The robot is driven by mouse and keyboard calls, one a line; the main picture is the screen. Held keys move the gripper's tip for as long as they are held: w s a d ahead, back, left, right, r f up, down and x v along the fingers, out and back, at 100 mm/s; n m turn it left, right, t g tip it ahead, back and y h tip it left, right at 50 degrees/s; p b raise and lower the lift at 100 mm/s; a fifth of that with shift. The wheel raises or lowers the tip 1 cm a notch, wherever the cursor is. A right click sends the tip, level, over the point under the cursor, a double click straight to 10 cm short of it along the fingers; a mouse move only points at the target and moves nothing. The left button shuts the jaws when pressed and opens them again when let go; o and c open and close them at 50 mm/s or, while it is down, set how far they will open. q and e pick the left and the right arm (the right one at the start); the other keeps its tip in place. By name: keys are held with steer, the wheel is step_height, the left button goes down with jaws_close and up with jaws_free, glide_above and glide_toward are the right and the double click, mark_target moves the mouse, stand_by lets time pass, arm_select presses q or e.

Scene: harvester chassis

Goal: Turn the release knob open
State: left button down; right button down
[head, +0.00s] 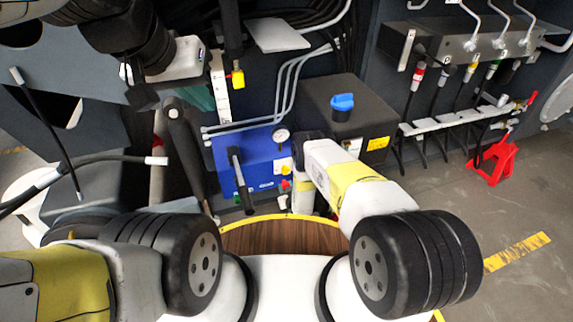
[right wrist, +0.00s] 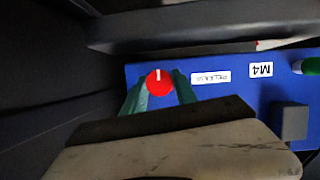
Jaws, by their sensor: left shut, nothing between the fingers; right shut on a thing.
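The release knob (right wrist: 159,82) is a small round red knob on the blue panel (right wrist: 218,112) in the right wrist view, with a white mark pointing up in that picture. The knob also shows in the head view (head: 285,185), low at the panel's right end. The green fingers of my right gripper (right wrist: 160,92) are shut on the knob, one on each side. In the head view my right forearm mostly hides that gripper. My left gripper (head: 198,97) is shut and empty, above and left of the panel, away from the knob.
A black lever (head: 240,175) stands out from the blue panel, beside a round gauge (head: 281,135). A dark box with a blue cap (head: 342,102) stands behind my right forearm. Grey pipes run above the panel. A red stand (head: 493,160) is at the right.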

stand_by(0.3)
steer(key=c, duration=1)
jaws_free()
steer(key=shift+o, duration=0.2)
steer(key=v, duration=0.8)
